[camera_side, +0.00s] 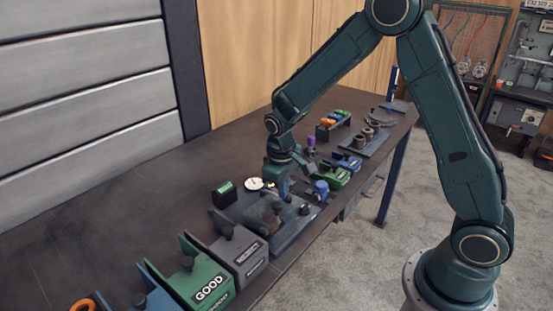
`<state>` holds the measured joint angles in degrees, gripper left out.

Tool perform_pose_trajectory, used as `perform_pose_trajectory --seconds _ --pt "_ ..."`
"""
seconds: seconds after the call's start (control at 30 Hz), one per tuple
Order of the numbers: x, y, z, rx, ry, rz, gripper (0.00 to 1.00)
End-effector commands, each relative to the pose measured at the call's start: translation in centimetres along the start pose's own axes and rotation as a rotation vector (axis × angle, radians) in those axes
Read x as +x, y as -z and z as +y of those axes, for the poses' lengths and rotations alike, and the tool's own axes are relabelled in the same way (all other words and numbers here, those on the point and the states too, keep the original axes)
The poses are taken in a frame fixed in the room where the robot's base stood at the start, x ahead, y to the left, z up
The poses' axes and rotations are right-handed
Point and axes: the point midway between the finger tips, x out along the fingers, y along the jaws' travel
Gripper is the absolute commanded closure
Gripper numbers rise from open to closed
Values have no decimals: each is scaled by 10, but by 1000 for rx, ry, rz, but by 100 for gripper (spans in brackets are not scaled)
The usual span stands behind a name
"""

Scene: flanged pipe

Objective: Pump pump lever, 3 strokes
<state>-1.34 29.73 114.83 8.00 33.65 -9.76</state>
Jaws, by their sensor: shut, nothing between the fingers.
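A dark plate (290,238) lies on the bench and carries a rounded dark grey body (263,212), a small black knob-like part (304,209) and a blue cylinder (321,187). My gripper (284,194) points down at this assembly, just right of the grey body's top. Its fingers are shut with nothing between them. I cannot make out the pump lever clearly; it is too small or hidden behind my gripper. Whether my gripper touches any part cannot be told. A round white dial (255,184) stands just behind the grey body.
A black box with a green display (223,193) stands left of the plate. Bins line the front: grey (241,252), green marked GOOD (208,284), blue (150,294). Small green and blue bins (342,172) and a colourful rack (333,122) stand behind. The bench's left is clear.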

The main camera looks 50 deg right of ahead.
Motion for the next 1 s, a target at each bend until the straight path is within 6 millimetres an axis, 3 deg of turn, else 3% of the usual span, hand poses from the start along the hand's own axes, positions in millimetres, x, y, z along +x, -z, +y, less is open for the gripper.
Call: perform_pose_trajectory --seconds 0.27,0.47,1.0 --pt "-13 10 0 -1 0 1 100" --pt "-37 25 -1 -1 0 6 100" --pt "-119 10 -2 -1 -1 5 100"
